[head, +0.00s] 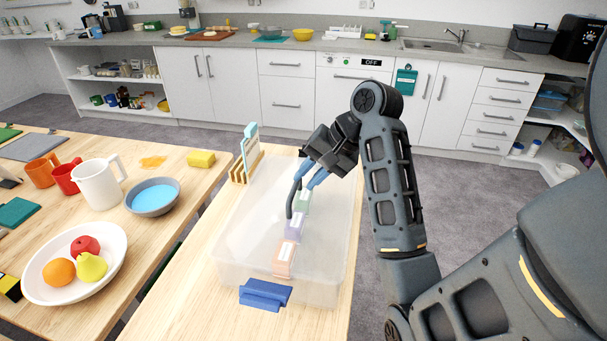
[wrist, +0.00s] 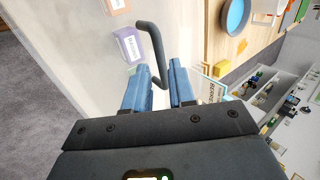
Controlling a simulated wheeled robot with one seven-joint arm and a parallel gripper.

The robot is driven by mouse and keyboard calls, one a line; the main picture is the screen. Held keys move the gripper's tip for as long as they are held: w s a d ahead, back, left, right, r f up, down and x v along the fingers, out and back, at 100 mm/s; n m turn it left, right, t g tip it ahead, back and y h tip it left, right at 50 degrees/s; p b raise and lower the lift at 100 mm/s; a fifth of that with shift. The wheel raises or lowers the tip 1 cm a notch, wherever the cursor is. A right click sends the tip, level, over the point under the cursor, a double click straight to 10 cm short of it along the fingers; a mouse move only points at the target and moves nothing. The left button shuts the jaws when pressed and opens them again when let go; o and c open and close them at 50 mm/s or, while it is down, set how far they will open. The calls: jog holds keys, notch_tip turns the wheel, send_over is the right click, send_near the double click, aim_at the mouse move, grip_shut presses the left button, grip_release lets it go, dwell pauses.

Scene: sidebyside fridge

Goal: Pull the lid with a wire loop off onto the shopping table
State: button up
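A large translucent plastic bin (head: 317,289) stands on the wooden table in front of me, its pale see-through lid (head: 245,233) on top. A dark bent wire loop (head: 290,202) rises from the lid; it also shows in the wrist view (wrist: 152,46). My gripper (head: 309,175), with blue fingers, is over the lid, at the loop's upper part. In the wrist view the fingers (wrist: 160,85) stand a little apart, with the loop's bar reaching between them. I see no clear contact on both sides. Small labelled packs (head: 285,257) show through the lid.
A blue latch (head: 265,294) is on the bin's near side. A wooden rack (head: 247,166) with an upright card stands at its far left. The left table (head: 131,229) carries a fruit plate (head: 49,289), a white pitcher (head: 97,184) and a blue bowl (head: 154,197).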

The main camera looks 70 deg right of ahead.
aim_at(294, 192)
jog(key=b+x, duration=0.3)
jog(key=x, duration=0.2)
jog(key=shift+s+f, duration=0.15)
jog(key=shift+w+f, duration=0.15)
jog(key=shift+w, duration=0.1)
jog(key=shift+w+a+f, duration=0.1)
jog(key=shift+w+f, duration=0.3)
jog(key=shift+f, duration=0.15)
grip_shut()
